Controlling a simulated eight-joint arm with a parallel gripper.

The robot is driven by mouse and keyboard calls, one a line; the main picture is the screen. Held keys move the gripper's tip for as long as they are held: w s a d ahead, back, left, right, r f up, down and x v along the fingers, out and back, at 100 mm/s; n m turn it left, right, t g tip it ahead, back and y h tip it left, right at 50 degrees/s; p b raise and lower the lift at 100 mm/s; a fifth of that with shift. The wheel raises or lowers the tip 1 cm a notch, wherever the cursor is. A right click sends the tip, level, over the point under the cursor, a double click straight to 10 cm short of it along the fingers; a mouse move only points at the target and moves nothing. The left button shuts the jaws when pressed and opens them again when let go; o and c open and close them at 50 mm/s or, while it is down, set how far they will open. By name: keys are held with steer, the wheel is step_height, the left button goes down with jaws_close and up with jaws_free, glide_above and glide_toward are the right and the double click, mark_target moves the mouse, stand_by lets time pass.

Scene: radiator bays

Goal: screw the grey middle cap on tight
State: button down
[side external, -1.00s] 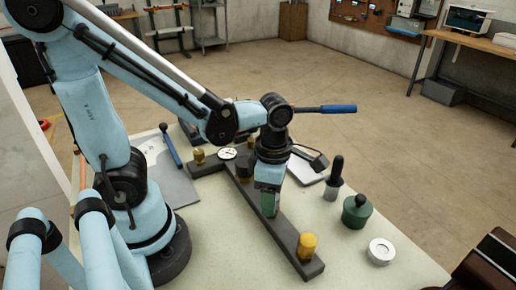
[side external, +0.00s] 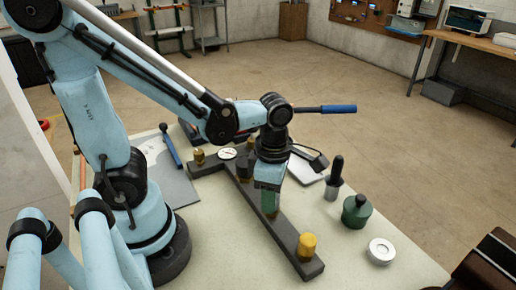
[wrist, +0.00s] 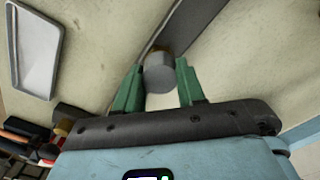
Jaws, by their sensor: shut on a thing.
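The grey middle cap (wrist: 160,77) sits between the two green fingers of my gripper (wrist: 159,72) in the wrist view, and the gripper is shut on it. A brass-coloured neck (wrist: 161,50) shows just beyond the cap, above the dark bar (wrist: 188,25). In the side view my gripper (side external: 268,204) points down at the middle of the dark bar (side external: 289,240). The brass neck (side external: 271,215) shows just under the fingertips, and the fingers hide the cap. How far the cap is seated on the neck cannot be told.
A yellow cap (side external: 307,245) stands on the bar's near end, and a brass fitting (side external: 198,156) and round gauge (side external: 228,153) are at its far end. Right of the bar stand a black-handled tool (side external: 335,175), a green jar (side external: 356,211) and a white disc (side external: 381,251).

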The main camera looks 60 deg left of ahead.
steer(key=m, duration=0.3)
steer(key=shift+m, duration=0.4)
steer(key=c, duration=1.9)
jaws_free()
steer(key=m, duration=0.3)
steer(key=shift+m, duration=0.4)
steer(key=shift+o, duration=0.2)
steer(key=m, duration=0.3)
steer(key=shift+m, duration=0.4)
steer(key=m, duration=0.3)
steer(key=shift+m, duration=0.3)
jaws_close()
steer(key=m, duration=0.3)
steer(key=shift+m, duration=0.4)
jaws_free()
steer(key=m, duration=0.3)
steer(key=shift+m, duration=0.3)
steer(key=m, duration=0.3)
steer(key=shift+m, duration=0.4)
jaws_close()
steer(key=m, duration=0.4)
steer(key=shift+m, duration=0.3)
